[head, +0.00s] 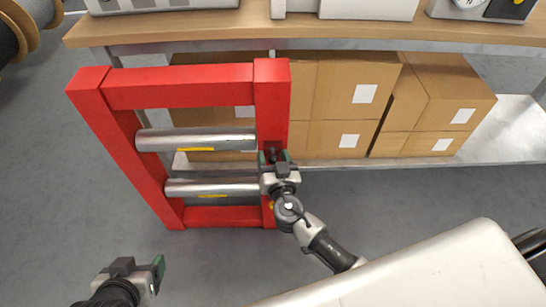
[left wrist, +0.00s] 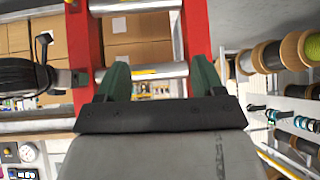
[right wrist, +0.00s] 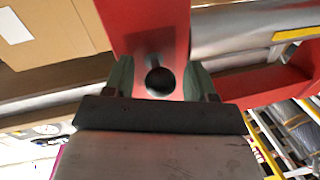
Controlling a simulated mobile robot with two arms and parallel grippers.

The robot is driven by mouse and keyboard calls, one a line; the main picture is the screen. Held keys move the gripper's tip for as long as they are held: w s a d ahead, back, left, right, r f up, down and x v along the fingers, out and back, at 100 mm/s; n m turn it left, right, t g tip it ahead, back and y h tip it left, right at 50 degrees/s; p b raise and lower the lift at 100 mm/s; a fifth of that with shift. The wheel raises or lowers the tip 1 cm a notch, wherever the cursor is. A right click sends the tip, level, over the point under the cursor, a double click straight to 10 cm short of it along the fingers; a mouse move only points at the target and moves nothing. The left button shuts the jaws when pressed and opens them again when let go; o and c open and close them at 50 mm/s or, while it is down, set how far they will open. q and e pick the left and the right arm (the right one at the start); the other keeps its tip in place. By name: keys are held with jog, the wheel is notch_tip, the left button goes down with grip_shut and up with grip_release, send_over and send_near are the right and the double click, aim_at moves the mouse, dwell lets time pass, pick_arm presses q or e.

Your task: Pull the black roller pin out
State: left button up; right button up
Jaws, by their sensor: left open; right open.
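The black roller pin (right wrist: 159,82) shows as a round black knob on a short stem, against the red post of the frame (right wrist: 145,25). In the right wrist view it lies between the two green fingers of my right gripper (right wrist: 160,80), which is open around it. In the head view my right gripper (head: 274,158) is at the right post of the red frame (head: 180,85) and hides most of the pin. My left gripper (head: 150,270) is open and empty, low at the left and apart from the frame; its fingers also show in the left wrist view (left wrist: 160,80).
Two silver rollers (head: 195,139) (head: 215,186) span the red frame. Cardboard boxes (head: 335,100) stand on the shelf behind it, under a wooden bench top (head: 350,33). A pale surface (head: 430,275) fills the lower right.

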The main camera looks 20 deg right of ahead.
grip_shut()
pick_arm(q)
jog(key=w+d+r+t+h+b, duration=0.1)
jog(key=w+d+r+t+b, duration=0.1)
jog(key=w+r+t, duration=0.2)
jog(key=shift+w+r+t, duration=0.35)
jog(key=shift+w+t, duration=0.15)
jog(key=shift+t, duration=0.1)
pick_arm(e)
jog(key=s, duration=0.1)
jog(key=s+a, duration=0.1)
jog(key=s, duration=0.1)
jog(key=shift+s+f, duration=0.1)
jog(key=shift+s, duration=0.05)
jog(key=shift+c, duration=1.9)
grip_release()
pick_arm(q)
jog(key=shift+s, duration=0.15)
pick_arm(e)
jog(key=o, duration=0.4)
jog(key=shift+s, duration=0.1)
